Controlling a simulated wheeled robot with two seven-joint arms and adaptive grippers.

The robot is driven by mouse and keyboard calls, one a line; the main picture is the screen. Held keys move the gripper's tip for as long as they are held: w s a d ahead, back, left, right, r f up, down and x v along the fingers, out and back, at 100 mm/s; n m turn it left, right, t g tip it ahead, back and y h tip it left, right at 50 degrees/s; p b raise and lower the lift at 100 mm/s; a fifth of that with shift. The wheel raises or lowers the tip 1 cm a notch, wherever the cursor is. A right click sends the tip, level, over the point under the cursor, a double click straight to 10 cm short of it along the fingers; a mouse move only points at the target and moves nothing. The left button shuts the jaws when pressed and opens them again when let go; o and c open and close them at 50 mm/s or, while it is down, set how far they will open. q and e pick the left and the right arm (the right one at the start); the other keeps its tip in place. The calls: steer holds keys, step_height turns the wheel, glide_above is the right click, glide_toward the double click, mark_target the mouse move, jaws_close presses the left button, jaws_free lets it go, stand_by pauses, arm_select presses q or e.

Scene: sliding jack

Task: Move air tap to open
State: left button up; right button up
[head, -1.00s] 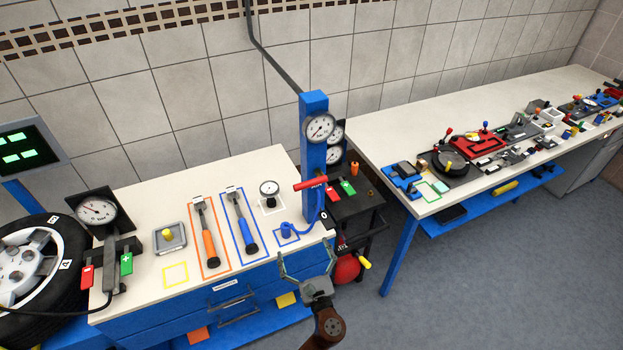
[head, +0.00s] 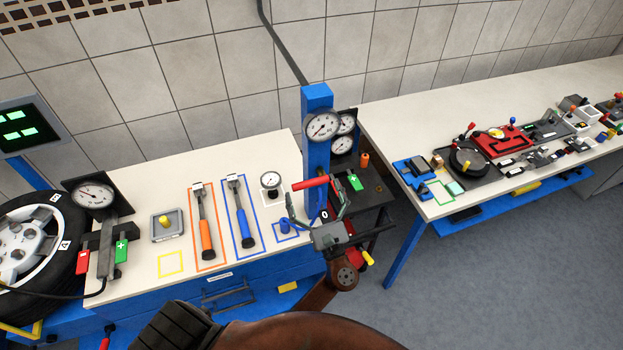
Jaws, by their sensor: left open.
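The air tap (head: 311,183) has a red lever handle, nearly level, on the front of a blue post (head: 316,103). A "0" mark shows below it, at the post's lower right. My left gripper (head: 317,197) is open, with one finger to the left of the tap and one to its right. The fingertips are close around the red handle in the picture; I cannot tell if they touch it. The lower post and part of the blue hose are hidden behind the gripper. My right gripper is not in view.
A round gauge (head: 322,125) sits on the post above the tap. A black cart (head: 367,200) with a green plus tag stands right of the post. A second table (head: 395,140) stands farther right.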

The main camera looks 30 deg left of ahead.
arm_select(q)
steer(key=shift+x, duration=1.15)
steer(key=c, duration=1.7)
steer(key=shift+d, duration=0.1)
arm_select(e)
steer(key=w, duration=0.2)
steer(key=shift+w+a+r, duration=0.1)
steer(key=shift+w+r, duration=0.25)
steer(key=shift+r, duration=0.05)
